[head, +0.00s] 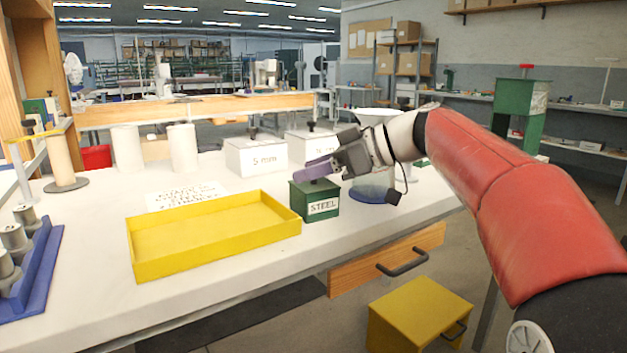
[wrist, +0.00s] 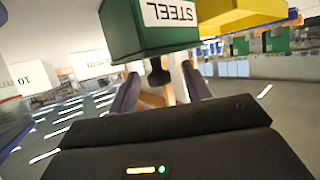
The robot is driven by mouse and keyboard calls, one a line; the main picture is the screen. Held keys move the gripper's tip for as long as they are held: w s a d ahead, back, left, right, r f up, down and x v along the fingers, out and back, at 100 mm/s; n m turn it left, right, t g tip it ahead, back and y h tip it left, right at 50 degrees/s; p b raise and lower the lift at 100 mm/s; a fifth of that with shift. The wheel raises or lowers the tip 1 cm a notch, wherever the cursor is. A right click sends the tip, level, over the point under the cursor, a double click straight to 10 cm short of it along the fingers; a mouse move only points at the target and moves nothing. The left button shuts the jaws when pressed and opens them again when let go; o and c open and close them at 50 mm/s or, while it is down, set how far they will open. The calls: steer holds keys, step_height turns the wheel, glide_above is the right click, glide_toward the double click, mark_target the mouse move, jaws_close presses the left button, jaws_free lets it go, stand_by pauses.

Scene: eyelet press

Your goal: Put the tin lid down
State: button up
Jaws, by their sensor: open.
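The green tin labelled STEEL (head: 321,206) stands on the white bench, right of the yellow tray. In the wrist view, which is upside down, the tin (wrist: 130,35) fills the top middle. The tin lid's black knob (wrist: 158,72) stands out from the tin's top face. The lid seems to sit on the tin, but its edge is hard to make out. My gripper (head: 318,169) is just above the tin and hides the knob in the head view. Its purple fingers are open, one on each side of the knob in the wrist view (wrist: 161,78), with gaps showing.
The empty yellow tray (head: 215,229) lies left of the tin. White boxes with black knobs, one marked 5 mm (head: 256,157), stand behind. A clear vessel on a blue base (head: 376,192) is close on the right. A blue rack (head: 35,270) holds grey pieces at far left.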

steer(key=shift+a+f, duration=0.1)
steer(key=shift+a, duration=0.05)
jaws_close()
stand_by(0.4)
